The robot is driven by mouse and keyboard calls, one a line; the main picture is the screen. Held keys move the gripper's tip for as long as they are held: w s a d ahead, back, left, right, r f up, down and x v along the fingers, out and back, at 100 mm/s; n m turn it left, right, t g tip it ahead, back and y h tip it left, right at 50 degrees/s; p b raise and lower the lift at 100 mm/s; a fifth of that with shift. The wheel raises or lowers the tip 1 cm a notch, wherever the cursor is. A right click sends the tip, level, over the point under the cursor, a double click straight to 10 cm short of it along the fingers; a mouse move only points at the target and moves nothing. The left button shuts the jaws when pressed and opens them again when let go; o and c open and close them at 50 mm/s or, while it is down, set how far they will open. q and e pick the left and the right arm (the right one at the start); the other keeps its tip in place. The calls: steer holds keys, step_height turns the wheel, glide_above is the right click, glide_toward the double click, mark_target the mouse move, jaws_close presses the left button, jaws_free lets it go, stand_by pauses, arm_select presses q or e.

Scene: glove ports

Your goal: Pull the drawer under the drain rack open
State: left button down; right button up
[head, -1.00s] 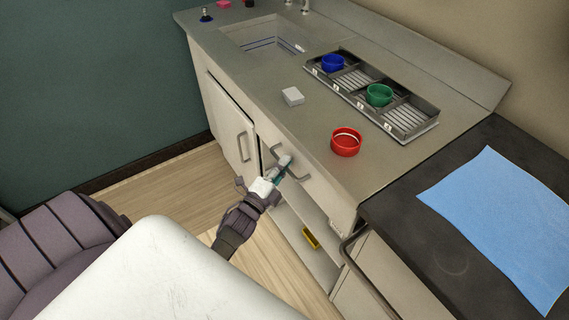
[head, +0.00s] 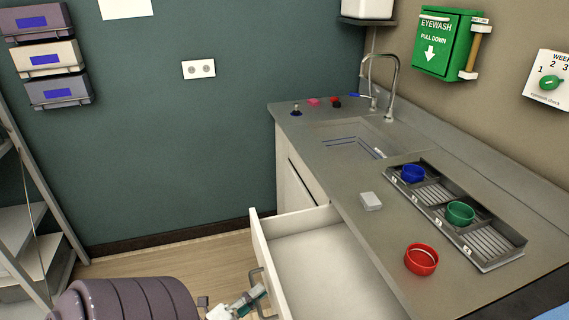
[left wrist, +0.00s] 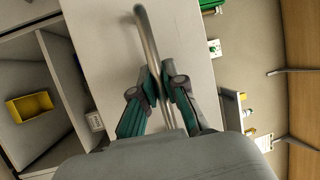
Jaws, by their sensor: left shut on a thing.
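The drawer (head: 325,268) under the drain rack stands well out from the counter. Its white inside looks empty in the part I see. The drain rack (head: 455,213) lies on the counter above it, with a blue cup (head: 413,173) and a green cup (head: 460,213) on it. My left gripper (head: 254,297) is at the drawer front. In the left wrist view my left gripper (left wrist: 162,88) is shut on the metal bar handle (left wrist: 146,35) of the drawer. My right gripper is not in view.
A red cup (head: 421,259) and a small white box (head: 370,201) stand on the counter near the drawer. A sink (head: 352,140) is farther back. In the left wrist view a yellow bin (left wrist: 31,106) sits on an open shelf.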

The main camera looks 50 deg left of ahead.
arm_select(q)
steer(key=shift+s+a, duration=0.3)
steer(key=shift+s, duration=0.35)
steer(key=shift+s+a, duration=0.25)
steer(key=shift+s, duration=0.4)
steer(key=shift+s+a, duration=0.3)
steer(key=shift+s, duration=0.35)
steer(key=c, duration=1.2)
jaws_free()
steer(key=s+f, duration=0.2)
steer(key=s, duration=1)
